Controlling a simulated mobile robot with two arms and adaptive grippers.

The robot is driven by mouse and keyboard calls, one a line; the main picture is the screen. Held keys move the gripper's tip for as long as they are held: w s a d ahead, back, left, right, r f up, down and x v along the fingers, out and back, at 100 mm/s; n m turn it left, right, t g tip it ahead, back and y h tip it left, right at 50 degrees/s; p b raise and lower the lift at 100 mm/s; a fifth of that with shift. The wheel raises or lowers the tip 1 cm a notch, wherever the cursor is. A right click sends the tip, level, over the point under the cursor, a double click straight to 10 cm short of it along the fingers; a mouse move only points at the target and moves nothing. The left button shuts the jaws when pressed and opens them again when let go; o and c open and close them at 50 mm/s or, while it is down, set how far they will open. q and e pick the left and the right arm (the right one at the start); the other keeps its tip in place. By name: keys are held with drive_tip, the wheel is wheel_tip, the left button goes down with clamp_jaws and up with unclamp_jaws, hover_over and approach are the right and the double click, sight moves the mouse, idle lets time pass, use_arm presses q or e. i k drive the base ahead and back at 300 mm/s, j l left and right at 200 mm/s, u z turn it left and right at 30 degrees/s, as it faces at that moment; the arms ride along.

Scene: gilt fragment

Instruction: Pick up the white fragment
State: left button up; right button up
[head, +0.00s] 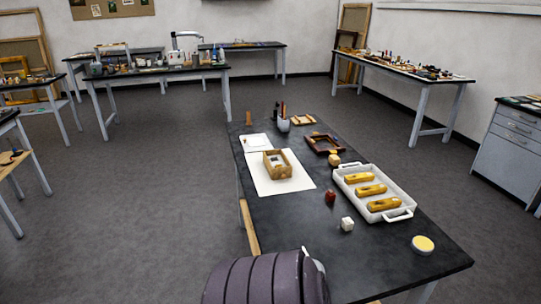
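A small white block-like piece (347,224), the one thing here that looks like the white fragment, sits on the dark tabletop (390,262). It stands left of the white tray's near end and is in clear view, with nothing on it. Neither of my grippers shows in the head view. A dark ribbed part of my own body fills the bottom middle and hides the near left part of the table.
A white handled tray (396,212) holds three golden pieces. Around the fragment are a small red item (330,196) and a yellow-topped round container (422,245). A gilt box-like frame (278,171) rests on a white sheet (297,185). Bare tabletop lies in front of the fragment.

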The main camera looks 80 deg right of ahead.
sight(347, 224)
drive_tip(key=i+z, duration=0.4)
drive_tip(key=i+j+z, duration=0.15)
drive_tip(key=i+z, duration=0.4)
drive_tip(key=z, duration=0.3)
drive_tip(key=i+z, duration=0.15)
drive_tip(key=z, duration=0.3)
drive_tip(key=i+z, duration=0.15)
drive_tip(key=z, duration=0.25)
drive_tip(key=i+j+z, duration=0.1)
drive_tip(key=z, duration=0.35)
drive_tip(key=i+j+z, duration=0.1)
drive_tip(key=z, duration=0.35)
drive_tip(key=j, duration=0.1)
